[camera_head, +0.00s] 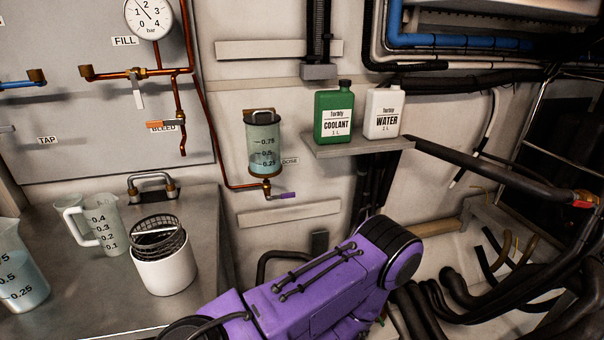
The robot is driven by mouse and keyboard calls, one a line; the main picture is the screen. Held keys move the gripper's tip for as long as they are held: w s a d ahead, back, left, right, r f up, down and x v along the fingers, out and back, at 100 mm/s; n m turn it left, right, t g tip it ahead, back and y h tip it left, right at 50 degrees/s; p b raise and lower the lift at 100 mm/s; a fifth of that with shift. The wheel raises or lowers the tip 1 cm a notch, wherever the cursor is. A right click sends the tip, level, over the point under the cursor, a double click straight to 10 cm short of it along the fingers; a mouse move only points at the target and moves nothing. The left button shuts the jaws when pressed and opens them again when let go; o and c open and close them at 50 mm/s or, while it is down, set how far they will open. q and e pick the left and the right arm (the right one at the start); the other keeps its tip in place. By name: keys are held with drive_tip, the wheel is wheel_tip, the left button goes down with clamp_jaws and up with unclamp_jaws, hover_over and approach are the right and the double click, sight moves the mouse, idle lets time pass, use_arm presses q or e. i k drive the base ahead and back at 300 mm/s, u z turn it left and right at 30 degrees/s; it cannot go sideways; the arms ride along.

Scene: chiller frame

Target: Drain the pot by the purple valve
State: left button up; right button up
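The dosing pot (263,140) is a clear cylinder with a lid and handle, fixed to the wall beside the DOSE label. I cannot tell whether the valve is open or shut. Neither of my grippers is in view.
A jug with bluish liquid (20,275), a clear jug (93,226) and a white canister with a wire basket (164,262) stand on the left bench. Green coolant (333,117) and white water (383,113) bottles stand on a wall shelf (350,146).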

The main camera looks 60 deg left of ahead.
sight(289, 195)
drive_tip(key=z, duration=0.05)
drive_tip(key=i, duration=1.5)
drive_tip(key=u, duration=3.6)
